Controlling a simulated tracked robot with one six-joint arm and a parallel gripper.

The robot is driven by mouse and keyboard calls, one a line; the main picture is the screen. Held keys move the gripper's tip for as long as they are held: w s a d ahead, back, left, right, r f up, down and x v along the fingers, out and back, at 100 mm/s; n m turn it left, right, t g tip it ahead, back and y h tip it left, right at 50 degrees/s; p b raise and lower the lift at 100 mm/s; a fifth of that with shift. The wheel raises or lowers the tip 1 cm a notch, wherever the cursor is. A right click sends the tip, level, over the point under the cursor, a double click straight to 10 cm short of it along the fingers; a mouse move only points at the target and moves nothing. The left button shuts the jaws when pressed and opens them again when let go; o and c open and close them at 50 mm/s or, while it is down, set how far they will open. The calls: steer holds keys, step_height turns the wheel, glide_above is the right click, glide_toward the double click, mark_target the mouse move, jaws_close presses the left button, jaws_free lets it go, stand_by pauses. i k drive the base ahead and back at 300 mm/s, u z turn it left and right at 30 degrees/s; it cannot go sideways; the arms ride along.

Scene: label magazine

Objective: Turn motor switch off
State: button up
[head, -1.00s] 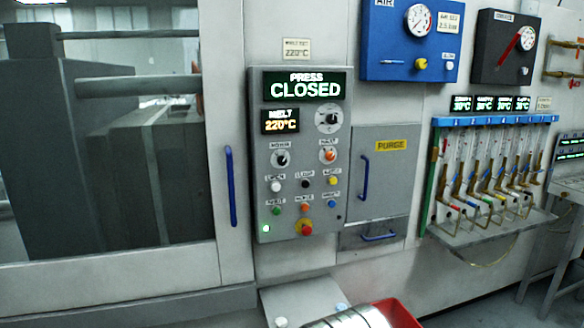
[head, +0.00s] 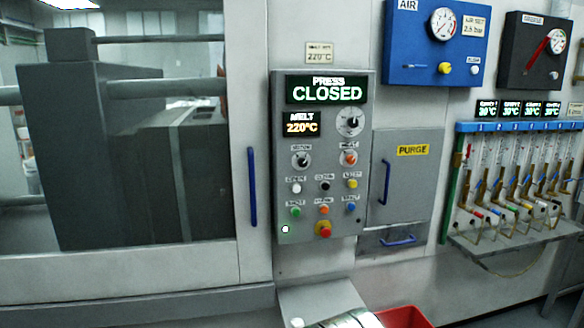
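The motor switch (head: 301,160) is a small black rotary knob on a pale round plate, at the left of the grey control panel (head: 355,222). The label above it is small and blurred, and its exact setting is hard to tell. The panel's green display (head: 326,90) reads PRESS CLOSED. An orange-red knob (head: 349,159) sits to the right of the motor switch, and a larger black dial (head: 351,121) is above that. A small lamp (head: 285,229) glows at the panel's lower left. My gripper is not visible.
A red emergency button (head: 324,230) and several coloured push buttons are below the motor switch. A windowed door with a blue handle (head: 252,187) is at the left. A PURGE door (head: 408,190) is at the right. A red bin (head: 405,317) is below.

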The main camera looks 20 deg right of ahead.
mark_target(302, 162)
steer(key=u, duration=0.2)
steer(key=i, duration=1)
steer(key=z, duration=0.05)
